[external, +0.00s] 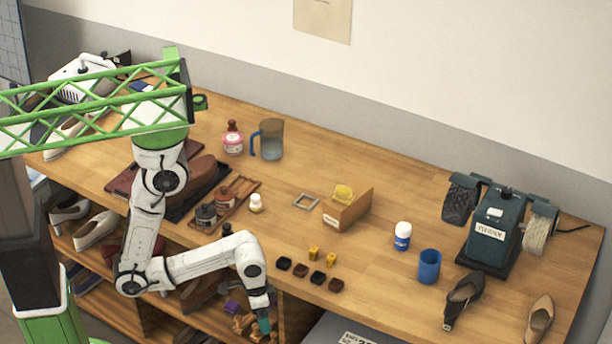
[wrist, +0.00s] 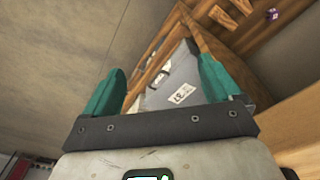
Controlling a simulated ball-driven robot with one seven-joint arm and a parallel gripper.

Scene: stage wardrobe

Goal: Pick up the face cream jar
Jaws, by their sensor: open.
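No jar in the external view can be surely read as the face cream jar. A small cream-white jar (external: 256,203) stands on the bench just right of a wooden tray. A pink-and-white labelled container (external: 232,142) with a brown top stands farther back, and a white-and-blue container (external: 403,236) stands to the right. My gripper (external: 264,326) is low at the bench's front edge, apart from all three. In the wrist view my gripper (wrist: 163,88) has its teal fingers spread with nothing held between them; none of these containers shows there.
The wooden bench (external: 385,285) has small dark and yellow blocks (external: 317,277) near its front. A wooden box (external: 348,210), a blue cup (external: 429,266), a clear jug (external: 270,140) and a green machine (external: 494,230) stand on it. Shelves with shoes (external: 95,230) lie below.

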